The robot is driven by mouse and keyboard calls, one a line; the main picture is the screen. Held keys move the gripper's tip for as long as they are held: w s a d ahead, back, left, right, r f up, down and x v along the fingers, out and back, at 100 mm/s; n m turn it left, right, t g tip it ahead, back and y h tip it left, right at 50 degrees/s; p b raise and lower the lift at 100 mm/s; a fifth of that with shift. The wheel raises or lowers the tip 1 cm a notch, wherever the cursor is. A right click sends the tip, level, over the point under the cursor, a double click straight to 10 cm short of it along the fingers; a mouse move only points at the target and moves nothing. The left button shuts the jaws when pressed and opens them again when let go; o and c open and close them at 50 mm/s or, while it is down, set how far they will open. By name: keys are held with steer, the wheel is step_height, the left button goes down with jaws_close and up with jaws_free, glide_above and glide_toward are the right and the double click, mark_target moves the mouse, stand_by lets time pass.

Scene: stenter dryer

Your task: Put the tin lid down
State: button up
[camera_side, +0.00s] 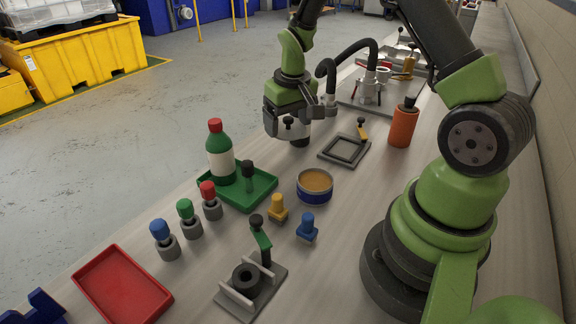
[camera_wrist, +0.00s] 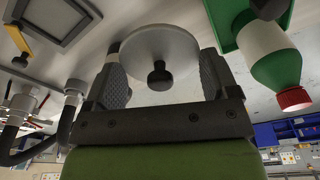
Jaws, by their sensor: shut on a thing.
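The tin lid (camera_wrist: 160,45) is a light grey disc with a black knob in its middle. In the wrist view it sits between the two dark fingers of my gripper (camera_wrist: 163,70), which are shut on it. In the side view my gripper (camera_side: 294,118) is beyond the tin, over the far part of the bench, and the lid (camera_side: 291,131) shows only partly between the fingers. The open tin (camera_side: 314,196), blue and silver with orange-brown contents, stands on the bench nearer the camera. Whether the lid touches anything below is hidden.
A green tray (camera_side: 262,189) holds a green bottle (camera_side: 221,160). A dark square frame (camera_side: 346,151) and an orange cylinder (camera_side: 403,125) stand right of my gripper. Several coloured stamps, a red tray (camera_side: 122,286) and a grey fixture (camera_side: 233,304) are nearer.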

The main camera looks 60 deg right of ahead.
mark_target(286, 167)
steer(key=f, duration=0.6)
steer(key=shift+w+d+f, duration=0.1)
steer(key=shift+w+d, duration=0.1)
steer(key=shift+w, duration=0.1)
steer(key=shift+f, duration=2.1)
steer(key=o, duration=0.6)
steer(key=shift+f, duration=0.1)
